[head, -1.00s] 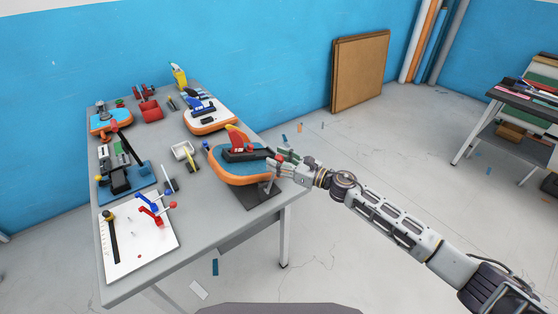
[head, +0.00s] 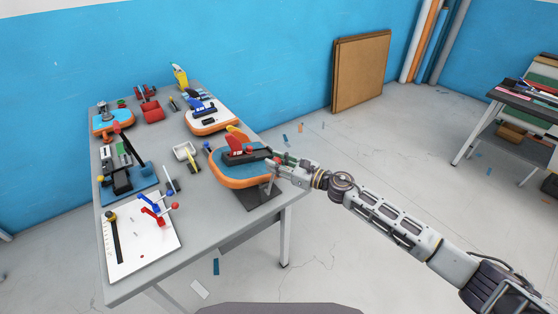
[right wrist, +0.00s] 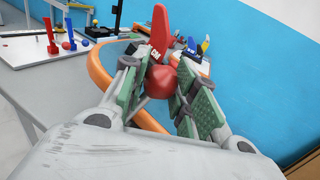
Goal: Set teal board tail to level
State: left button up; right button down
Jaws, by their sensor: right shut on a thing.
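The teal board (head: 235,172) with an orange rim lies at the right front of the table. A red tail with a yellow part (head: 235,144) stands on its dark mount; the red fin (right wrist: 160,30) also shows in the right wrist view. My right gripper (head: 274,164) is at the board's right edge. In the right wrist view its green-padded fingers (right wrist: 160,88) are shut on a red ball knob (right wrist: 160,80). How the knob joins the tail is hidden. My left gripper is not in view.
A second orange-rimmed board (head: 212,118) with a blue fin stands behind. A white panel (head: 140,240) with red and blue levers lies at front left. The floor right of the table is mostly clear.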

jog(key=shift+s+a+r+p, duration=0.25)
jog(key=shift+s+a+p, duration=0.15)
jog(key=shift+s+a, duration=0.5)
jog(key=shift+s+a+f+n, duration=0.15)
jog(key=shift+s+a, duration=0.15)
jog(key=shift+a, duration=0.2)
jog(key=shift+s+a+r+n, duration=0.15)
jog(key=shift+s+a, duration=0.1)
jog(key=shift+a, duration=0.2)
jog(key=c, duration=1.3)
grip_release()
jog(key=shift+w+d+f, duration=0.1)
jog(key=shift+f, duration=0.1)
jog(key=shift+c, duration=0.2)
jog(key=shift+o, duration=1)
jog(key=shift+r, duration=0.15)
jog(key=shift+w+d, duration=0.1)
jog(key=shift+d, duration=0.05)
jog(key=v, duration=1.1)
jog(key=shift+s+d+r, duration=0.2)
jog(key=shift+s+d, duration=0.05)
jog(key=shift+s, duration=0.05)
